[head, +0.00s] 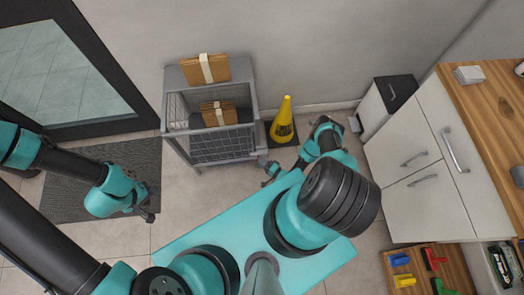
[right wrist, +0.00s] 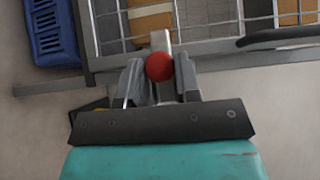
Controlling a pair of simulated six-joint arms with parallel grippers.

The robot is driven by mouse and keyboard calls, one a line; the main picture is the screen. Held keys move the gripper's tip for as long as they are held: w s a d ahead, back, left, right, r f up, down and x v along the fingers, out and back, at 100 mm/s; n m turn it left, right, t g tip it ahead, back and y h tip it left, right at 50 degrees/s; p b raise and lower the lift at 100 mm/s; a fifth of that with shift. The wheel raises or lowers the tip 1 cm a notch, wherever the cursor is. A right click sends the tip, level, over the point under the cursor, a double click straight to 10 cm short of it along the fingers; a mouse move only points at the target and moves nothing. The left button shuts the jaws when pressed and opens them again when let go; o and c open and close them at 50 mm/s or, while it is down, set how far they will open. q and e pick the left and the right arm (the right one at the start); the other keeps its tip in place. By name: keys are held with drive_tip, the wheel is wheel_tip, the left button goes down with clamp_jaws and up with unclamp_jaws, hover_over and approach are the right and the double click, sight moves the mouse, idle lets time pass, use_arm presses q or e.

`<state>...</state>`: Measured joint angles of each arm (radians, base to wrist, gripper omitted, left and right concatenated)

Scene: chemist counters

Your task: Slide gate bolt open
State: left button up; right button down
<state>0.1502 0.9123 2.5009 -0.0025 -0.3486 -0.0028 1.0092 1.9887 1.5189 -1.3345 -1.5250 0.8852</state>
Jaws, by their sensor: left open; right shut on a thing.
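A grey wire cage cart (head: 222,147) stands against the back wall in the head view. In the right wrist view, a bolt with a red ball knob (right wrist: 159,67) sits in front of the cage's grey frame bar (right wrist: 215,55). My right gripper (right wrist: 160,85) is shut on this knob, one finger on each side. In the head view my right gripper (head: 268,171) is at the cage's lower right corner; the knob is too small to make out there. My left gripper (head: 149,214) is open and empty, low over the dark mat, away from the cage.
Brown parcels lie on top of the cage (head: 190,71) and inside it (head: 211,113). A yellow cone (head: 283,121) stands right of it. White cabinets (head: 430,195) line the right side. A blue crate (right wrist: 52,30) shows in the right wrist view. A dark mat (head: 75,190) lies left.

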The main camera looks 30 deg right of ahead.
sight(262, 155)
drive_tip(key=shift+d, duration=0.15)
drive_tip(key=shift+s+d, duration=0.3)
drive_tip(key=shift+d, duration=0.35)
drive_tip(key=shift+s+d, duration=0.25)
drive_tip(key=shift+d, duration=0.45)
drive_tip(key=shift+s+d, duration=0.3)
drive_tip(key=shift+d, duration=0.35)
drive_tip(key=c, duration=0.8)
unclamp_jaws()
drive_tip(key=shift+s, duration=0.1)
drive_tip(key=shift+s, duration=0.1)
drive_tip(key=v, duration=1.7)
drive_tip(key=shift+s, duration=0.15)
